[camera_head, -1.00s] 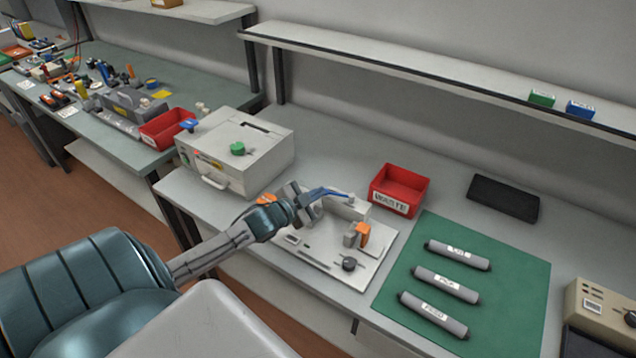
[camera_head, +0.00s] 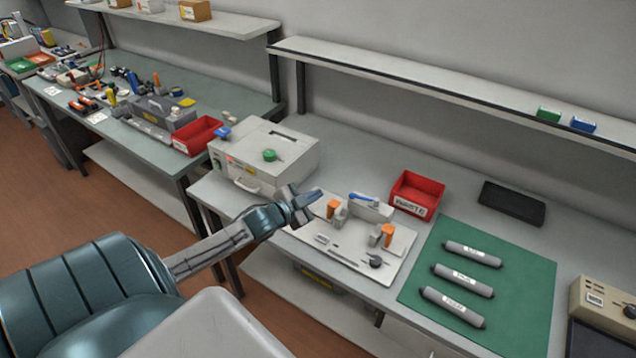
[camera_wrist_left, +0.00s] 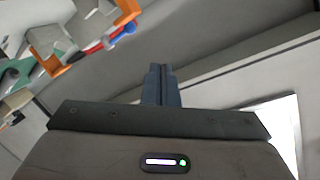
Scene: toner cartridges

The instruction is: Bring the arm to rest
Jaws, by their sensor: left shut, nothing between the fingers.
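My left arm reaches in from the left in the head view. The fixture carries orange clamps (camera_head: 387,235), a black knob (camera_head: 375,261) and a blue lever (camera_head: 362,199). My right gripper does not show.
Three grey toner cartridges (camera_head: 463,281) lie on a green mat (camera_head: 530,300) at right. A red waste bin (camera_head: 417,190) stands behind the fixture. A grey box machine (camera_head: 262,158) stands behind my gripper. A dark pad (camera_head: 512,203) lies at the back.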

